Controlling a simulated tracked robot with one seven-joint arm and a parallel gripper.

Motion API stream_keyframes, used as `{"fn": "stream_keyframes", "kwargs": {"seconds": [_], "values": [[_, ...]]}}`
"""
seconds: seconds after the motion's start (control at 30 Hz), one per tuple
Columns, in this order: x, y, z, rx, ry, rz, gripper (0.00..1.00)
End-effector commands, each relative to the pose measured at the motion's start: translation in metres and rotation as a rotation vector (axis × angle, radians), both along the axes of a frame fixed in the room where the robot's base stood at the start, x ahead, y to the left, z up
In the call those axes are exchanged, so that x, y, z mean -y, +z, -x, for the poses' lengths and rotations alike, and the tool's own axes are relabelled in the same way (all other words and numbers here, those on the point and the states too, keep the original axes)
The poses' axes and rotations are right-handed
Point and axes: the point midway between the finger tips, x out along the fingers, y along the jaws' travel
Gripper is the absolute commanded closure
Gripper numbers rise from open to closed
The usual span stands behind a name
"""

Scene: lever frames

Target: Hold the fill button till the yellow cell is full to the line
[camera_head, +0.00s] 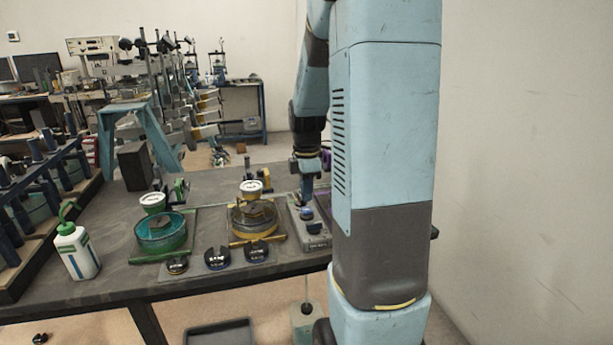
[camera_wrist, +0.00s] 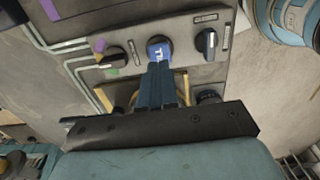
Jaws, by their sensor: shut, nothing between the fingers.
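The yellow cell (camera_head: 240,228) is a round clear vessel with a yellow rim, standing on the table under a white dial gauge (camera_head: 251,187). A grey control box (camera_head: 318,241) stands just right of it. In the wrist view the box's panel has a round blue button (camera_wrist: 157,44) with white lettering, between two black knobs. My gripper (camera_head: 306,199) points down over the box, and its closed fingers (camera_wrist: 160,70) end at the blue button's lower edge. Whether they touch or press it I cannot tell. The cell's level against its line is too small to read.
A similar green cell (camera_head: 160,241) stands left of the yellow one. A white bottle with a green spout (camera_head: 77,252) stands farther left. Black knobs (camera_head: 217,258) sit in front of the cells. A black knob (camera_wrist: 112,57) is close left of the button, another (camera_wrist: 206,41) right.

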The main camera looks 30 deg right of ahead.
Motion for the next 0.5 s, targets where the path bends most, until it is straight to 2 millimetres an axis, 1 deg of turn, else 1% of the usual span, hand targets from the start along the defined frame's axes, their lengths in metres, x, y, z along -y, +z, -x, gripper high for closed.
{"fn": "stream_keyframes", "kwargs": {"seconds": [0.03,0.1,0.2,0.33,0.5], "values": [[0.0,-0.007,0.001,-0.003,0.0,-0.001,1.0],[0.0,-0.016,0.001,-0.003,0.0,-0.001,1.0],[0.0,-0.024,0.0,-0.001,0.0,0.0,1.0],[0.0,-0.029,0.0,0.0,0.0,0.0,1.0],[0.0,-0.031,0.0,0.0,0.0,0.0,1.0]]}}
